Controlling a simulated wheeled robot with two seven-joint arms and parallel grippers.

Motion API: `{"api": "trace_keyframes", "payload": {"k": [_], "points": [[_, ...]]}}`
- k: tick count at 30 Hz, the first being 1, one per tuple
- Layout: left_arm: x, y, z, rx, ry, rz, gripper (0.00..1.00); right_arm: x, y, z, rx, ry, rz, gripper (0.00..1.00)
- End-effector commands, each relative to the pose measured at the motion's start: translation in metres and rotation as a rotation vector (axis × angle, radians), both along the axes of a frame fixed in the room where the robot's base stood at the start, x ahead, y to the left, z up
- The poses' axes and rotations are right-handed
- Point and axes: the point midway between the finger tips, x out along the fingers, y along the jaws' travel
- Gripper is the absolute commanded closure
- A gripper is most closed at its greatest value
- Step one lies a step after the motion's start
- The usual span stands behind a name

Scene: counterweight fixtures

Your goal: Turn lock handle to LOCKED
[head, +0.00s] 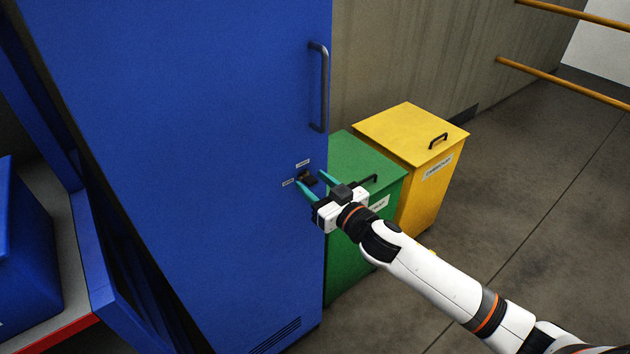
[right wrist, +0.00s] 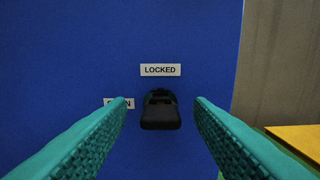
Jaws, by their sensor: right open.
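The black lock handle (head: 308,180) sits on the blue cabinet door (head: 200,130), low down near its right edge. In the right wrist view the handle (right wrist: 160,111) is just below the white LOCKED label (right wrist: 160,70). A second label, OPEN (right wrist: 112,103), is to the left, partly hidden by a finger. Which label the handle points to, I cannot tell for sure. My right gripper (head: 310,178) is open, its teal fingers either side of the handle with a gap on both sides. My left gripper is not in view.
A green bin (head: 352,155) and a yellow bin (head: 410,128) stand right of the cabinet, close to my right arm. A grey bar handle (head: 325,88) juts from the door above the lock. The floor at right is clear. A blue object (head: 25,250) lies at far left.

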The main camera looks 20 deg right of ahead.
Motion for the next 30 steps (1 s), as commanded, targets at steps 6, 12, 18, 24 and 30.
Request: {"api": "trace_keyframes", "payload": {"k": [6,12,18,24,30], "points": [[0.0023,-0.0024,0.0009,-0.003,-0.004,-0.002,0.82,0.0048,0.0017,-0.0005,-0.001,0.001,0.000,0.53],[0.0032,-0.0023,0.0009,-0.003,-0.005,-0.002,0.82,0.0045,0.0016,-0.0004,-0.001,0.001,0.000,0.63],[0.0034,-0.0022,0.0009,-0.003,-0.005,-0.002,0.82,0.0043,0.0016,-0.0003,-0.001,0.001,0.000,0.95],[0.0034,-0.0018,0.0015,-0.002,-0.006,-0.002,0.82,0.0043,0.0016,-0.0001,-0.010,-0.002,0.000,0.97],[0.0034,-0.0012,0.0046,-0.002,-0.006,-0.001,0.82,0.0044,0.0018,0.0006,-0.069,-0.024,-0.001,0.97]]}}
